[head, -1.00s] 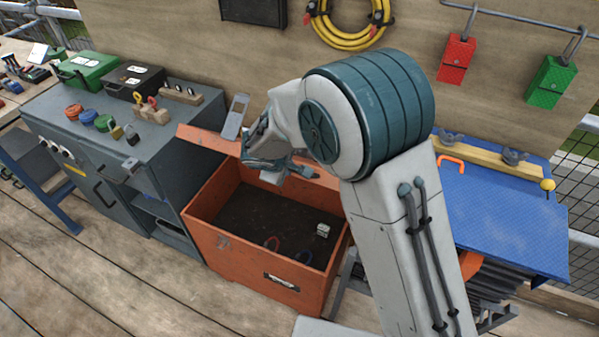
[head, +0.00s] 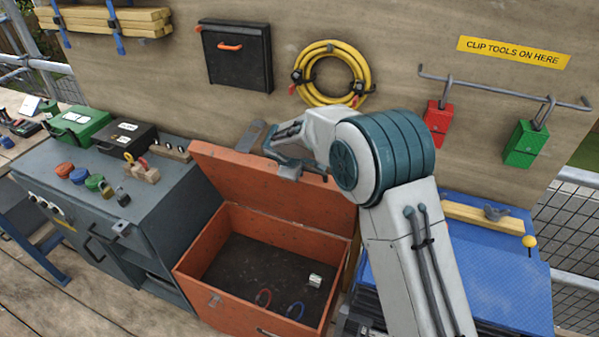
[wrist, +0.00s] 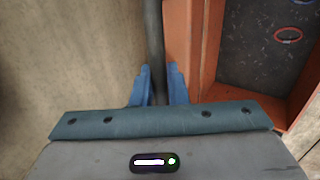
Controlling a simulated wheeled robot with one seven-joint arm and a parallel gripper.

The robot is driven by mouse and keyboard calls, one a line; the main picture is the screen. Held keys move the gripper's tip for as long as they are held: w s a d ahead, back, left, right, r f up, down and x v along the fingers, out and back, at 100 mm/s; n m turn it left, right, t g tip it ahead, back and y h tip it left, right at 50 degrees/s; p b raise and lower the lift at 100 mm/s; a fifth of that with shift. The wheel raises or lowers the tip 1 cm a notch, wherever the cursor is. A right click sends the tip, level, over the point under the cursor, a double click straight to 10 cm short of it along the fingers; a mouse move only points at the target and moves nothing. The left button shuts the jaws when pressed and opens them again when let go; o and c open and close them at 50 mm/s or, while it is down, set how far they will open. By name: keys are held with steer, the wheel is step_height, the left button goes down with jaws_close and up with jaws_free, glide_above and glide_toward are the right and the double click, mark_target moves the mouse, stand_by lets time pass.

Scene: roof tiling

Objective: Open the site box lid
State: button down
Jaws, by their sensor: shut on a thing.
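The orange site box (head: 215,292) stands on the deck with its inside in plain view. Its lid (head: 265,190) is raised at the back and stands steeply, close to upright. My gripper (head: 288,168) is at the lid's top edge, and its fingertips are partly hidden there. In the wrist view my gripper's blue fingers (wrist: 158,88) are shut around a dark bar (wrist: 154,40), which looks like the lid's handle. The orange lid edge (wrist: 178,40) runs beside the bar.
Inside the box lie a red ring (head: 263,297), a blue ring (head: 295,310) and a small pale block (head: 314,280). A grey cabinet (head: 150,205) stands close on the left, a blue platform (head: 500,280) on the right. The plywood wall (head: 220,110) is close behind.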

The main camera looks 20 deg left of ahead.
steer(key=shift+w, duration=0.1)
steer(key=c, duration=1.5)
jaws_free()
steer(key=shift+s+r, duration=0.3)
steer(key=shift+r, duration=0.2)
steer(key=b+v, duration=0.3)
steer(key=v, duration=0.9)
steer(key=shift+s+r, duration=0.2)
steer(key=shift+r, duration=0.05)
